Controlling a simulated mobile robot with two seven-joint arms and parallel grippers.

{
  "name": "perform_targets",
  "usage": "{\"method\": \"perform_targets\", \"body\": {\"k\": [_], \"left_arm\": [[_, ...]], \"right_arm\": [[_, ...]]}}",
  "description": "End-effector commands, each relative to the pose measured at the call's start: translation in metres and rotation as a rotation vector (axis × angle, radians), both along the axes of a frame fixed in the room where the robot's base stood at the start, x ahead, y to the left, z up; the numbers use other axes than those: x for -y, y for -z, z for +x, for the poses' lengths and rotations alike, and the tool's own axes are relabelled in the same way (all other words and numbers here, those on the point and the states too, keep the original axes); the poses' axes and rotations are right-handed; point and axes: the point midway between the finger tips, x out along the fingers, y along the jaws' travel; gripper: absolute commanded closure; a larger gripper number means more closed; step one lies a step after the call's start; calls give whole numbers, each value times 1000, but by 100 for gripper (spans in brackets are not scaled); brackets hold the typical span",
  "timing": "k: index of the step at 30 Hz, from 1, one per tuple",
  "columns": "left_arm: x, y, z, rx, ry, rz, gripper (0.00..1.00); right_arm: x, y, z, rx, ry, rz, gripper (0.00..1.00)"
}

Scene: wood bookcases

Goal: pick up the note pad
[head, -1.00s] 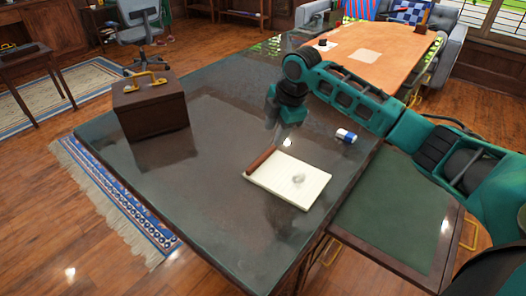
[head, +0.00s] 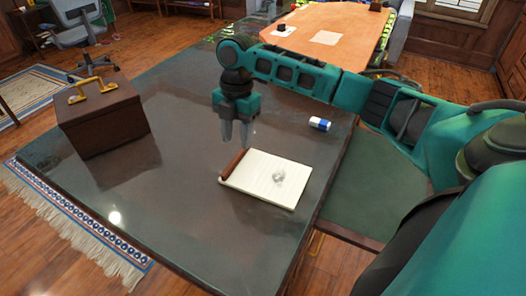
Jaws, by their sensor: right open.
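The note pad (head: 262,182) lies flat on the dark desk, a pale pad with a brown bound edge on its left side and a small grey mark on its page. My right gripper (head: 236,140) points down just behind the pad's brown edge, above the desk. Its two fingers are open with nothing between them, and it looks apart from the pad. My left gripper is not in view.
The dark desk (head: 190,215) has free room left of and in front of the pad. A brown box with a yellow handle (head: 105,118) stands at the left. An orange table (head: 330,28) is farther back.

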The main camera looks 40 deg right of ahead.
Motion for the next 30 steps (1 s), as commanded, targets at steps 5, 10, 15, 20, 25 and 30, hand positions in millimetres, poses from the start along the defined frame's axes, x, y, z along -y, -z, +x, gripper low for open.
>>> {"method": "perform_targets", "body": {"k": [5, 10, 15, 20, 25, 30], "left_arm": [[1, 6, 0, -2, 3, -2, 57], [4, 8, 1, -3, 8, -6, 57], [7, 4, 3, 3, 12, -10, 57], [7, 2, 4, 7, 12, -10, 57], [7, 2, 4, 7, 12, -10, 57], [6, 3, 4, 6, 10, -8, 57]], "right_arm": [[-4, 23, -5, -5, -1, -2, 56], [-8, 46, -7, -3, 1, -1, 56], [-8, 49, -7, -1, 0, -1, 56], [-8, 49, -7, -1, 0, -1, 63], [-8, 49, -7, 0, 0, -1, 79], [-8, 49, -7, 0, 0, -1, 96]]}}
